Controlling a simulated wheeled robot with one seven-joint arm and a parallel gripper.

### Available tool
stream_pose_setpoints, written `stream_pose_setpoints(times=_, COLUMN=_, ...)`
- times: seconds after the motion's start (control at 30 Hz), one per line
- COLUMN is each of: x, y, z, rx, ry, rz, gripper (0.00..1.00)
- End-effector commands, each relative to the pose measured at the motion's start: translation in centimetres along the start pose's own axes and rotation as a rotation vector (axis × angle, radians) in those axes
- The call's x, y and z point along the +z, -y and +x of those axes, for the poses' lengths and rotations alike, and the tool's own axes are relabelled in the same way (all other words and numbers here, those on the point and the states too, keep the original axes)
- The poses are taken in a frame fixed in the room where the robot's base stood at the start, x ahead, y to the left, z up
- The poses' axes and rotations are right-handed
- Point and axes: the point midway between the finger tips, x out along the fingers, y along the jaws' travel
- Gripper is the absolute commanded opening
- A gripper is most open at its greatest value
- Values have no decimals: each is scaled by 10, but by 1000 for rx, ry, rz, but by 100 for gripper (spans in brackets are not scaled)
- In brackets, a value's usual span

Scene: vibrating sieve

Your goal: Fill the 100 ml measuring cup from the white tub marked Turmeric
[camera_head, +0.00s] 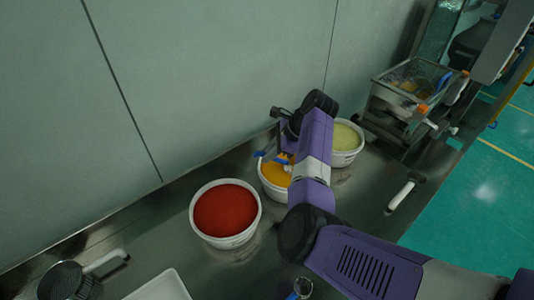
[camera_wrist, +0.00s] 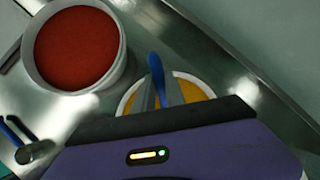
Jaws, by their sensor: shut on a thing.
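A white tub of orange-yellow powder (camera_head: 271,185) stands in the middle of a row of tubs. Its label cannot be read. It also shows behind the fingers in the wrist view (camera_wrist: 203,88). My gripper (camera_head: 284,157) is over this tub, shut on a blue handle (camera_wrist: 155,70), apparently that of a measuring cup. The fingers and wrist hide its bowl, so I cannot tell its size, its fill or whether it touches the powder. Another metal cup with a blue handle (camera_wrist: 35,152) lies on the bench; it also shows at the bottom of the head view (camera_head: 301,290).
A tub of red powder (camera_head: 226,212) stands to the left, and a tub of pale yellow powder (camera_head: 345,143) to the right. The wall (camera_head: 200,90) rises close behind. A white-handled tool (camera_head: 403,192), a dark round sieve (camera_head: 66,282) and a white tray (camera_head: 160,288) are on the bench.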

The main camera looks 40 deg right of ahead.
Motion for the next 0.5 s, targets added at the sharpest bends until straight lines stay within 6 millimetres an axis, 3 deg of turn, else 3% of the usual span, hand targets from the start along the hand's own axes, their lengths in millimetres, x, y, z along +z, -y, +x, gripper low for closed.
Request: stream_pose_setpoints(times=0.5, x=-26, y=-4, z=21, rx=-2, ry=0, rz=2, gripper=0)
